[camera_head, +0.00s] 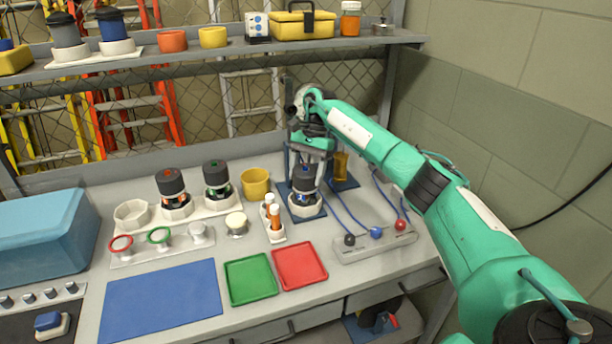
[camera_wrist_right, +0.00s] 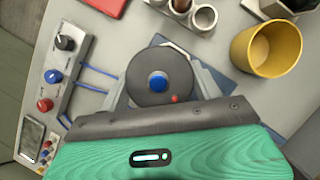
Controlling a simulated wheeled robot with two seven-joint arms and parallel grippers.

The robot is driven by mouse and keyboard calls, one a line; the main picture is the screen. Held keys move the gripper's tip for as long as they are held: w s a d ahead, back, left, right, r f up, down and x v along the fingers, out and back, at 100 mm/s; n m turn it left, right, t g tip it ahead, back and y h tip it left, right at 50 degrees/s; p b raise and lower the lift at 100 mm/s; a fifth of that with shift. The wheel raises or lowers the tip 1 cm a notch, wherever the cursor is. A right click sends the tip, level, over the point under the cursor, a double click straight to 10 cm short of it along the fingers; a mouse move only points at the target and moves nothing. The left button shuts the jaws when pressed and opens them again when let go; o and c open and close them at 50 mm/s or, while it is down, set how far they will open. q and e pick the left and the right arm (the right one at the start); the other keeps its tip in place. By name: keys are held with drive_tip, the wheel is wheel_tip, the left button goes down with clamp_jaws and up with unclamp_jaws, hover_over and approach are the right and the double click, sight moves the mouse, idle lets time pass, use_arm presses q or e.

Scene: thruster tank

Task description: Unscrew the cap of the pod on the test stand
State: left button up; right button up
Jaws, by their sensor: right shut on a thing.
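The pod (camera_head: 306,200) stands upright on the test stand, a blue plate (camera_head: 311,213) towards the back right of the bench. Its dark round cap (camera_head: 305,175) is on top. In the right wrist view the cap (camera_wrist_right: 143,84) shows from above, with a blue centre and a small red dot near its edge. My right gripper (camera_head: 306,163) points down over the pod, and its fingers (camera_wrist_right: 161,90) are shut on the cap from both sides. The underside of the cap is hidden in the wrist view. My left gripper is in neither view.
A control box (camera_head: 375,245) with black, blue and red knobs sits right of the pod, joined by blue cables. Green (camera_head: 251,279) and red trays (camera_head: 300,267) lie in front.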

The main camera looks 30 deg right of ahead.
drive_tip(key=shift+s+f+n+g+h+b, duration=0.15)
drive_tip(key=shift+n+g+h+b, duration=0.2)
drive_tip(key=shift+n, duration=0.65)
drive_tip(key=o, duration=1)
